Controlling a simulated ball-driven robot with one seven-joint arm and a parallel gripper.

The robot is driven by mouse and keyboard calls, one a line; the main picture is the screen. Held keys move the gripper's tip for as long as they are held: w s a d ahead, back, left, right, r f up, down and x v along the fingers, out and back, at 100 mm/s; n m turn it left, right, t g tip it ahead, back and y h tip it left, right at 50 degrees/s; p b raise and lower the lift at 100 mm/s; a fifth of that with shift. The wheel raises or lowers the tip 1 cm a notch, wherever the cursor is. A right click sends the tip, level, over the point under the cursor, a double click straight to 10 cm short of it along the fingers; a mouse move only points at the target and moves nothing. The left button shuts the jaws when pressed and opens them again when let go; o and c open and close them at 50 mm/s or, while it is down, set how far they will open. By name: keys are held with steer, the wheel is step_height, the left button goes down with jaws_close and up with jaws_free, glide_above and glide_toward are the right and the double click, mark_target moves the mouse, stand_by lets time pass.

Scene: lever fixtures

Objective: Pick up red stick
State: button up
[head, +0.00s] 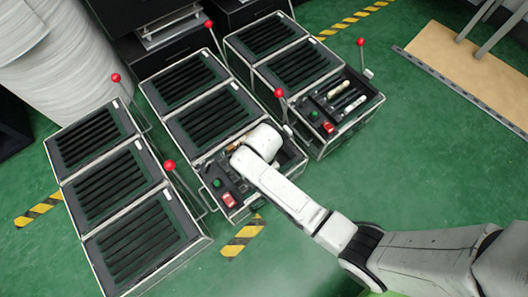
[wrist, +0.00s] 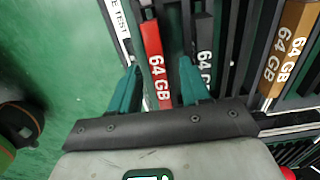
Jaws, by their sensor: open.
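The red stick (wrist: 153,45), marked 64 GB, lies in a slotted tray in the wrist view. My gripper (wrist: 159,70) is open, with one teal finger to each side of the red stick in the picture. A gap shows between the stick and both fingers; I cannot tell how far the fingertips are above it. The stick's near end is hidden behind the gripper body. In the head view my arm's white end (head: 262,142) is over the front section of the middle fixture and hides the stick and the fingers.
A brown stick (wrist: 287,50) lies farther right. Red-knobbed levers (head: 279,93) (head: 169,164) rise beside the fixtures. Green floor (head: 330,180) is free to the right.

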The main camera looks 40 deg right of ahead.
jaws_close()
stand_by(0.3)
steer(key=shift+r+b, duration=0.2)
steer(key=shift+b, duration=0.1)
